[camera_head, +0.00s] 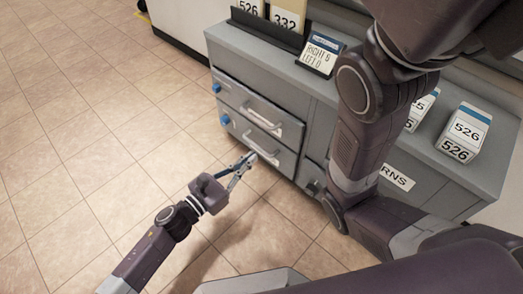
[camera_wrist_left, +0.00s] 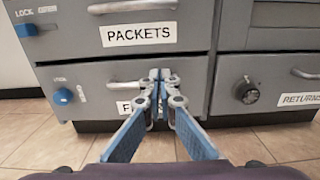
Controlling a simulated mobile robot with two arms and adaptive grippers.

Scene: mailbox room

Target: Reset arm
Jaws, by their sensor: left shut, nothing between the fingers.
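My left gripper (camera_head: 243,163) is shut and empty, low in front of the grey cabinet (camera_head: 232,50). In the left wrist view its fingertips (camera_wrist_left: 160,78) meet and overlap the right end of the lower drawer's handle (camera_wrist_left: 126,84); whether they touch it I cannot tell. The fingers hide most of the lower drawer's label. My left forearm reaches in from the lower left. My right arm (camera_head: 350,140) is folded large over the right side of the head view and hides part of the cabinet; its gripper is not in view.
The upper drawer (camera_wrist_left: 140,35) reads PACKETS, and both left drawers look closed. Blue knobs (camera_head: 225,119) sit at their left. A RETURNS compartment (camera_wrist_left: 270,85) has a dark knob. Number cards and a small sign (camera_head: 320,54) stand on top. Tiled floor (camera_head: 80,130) at left is clear.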

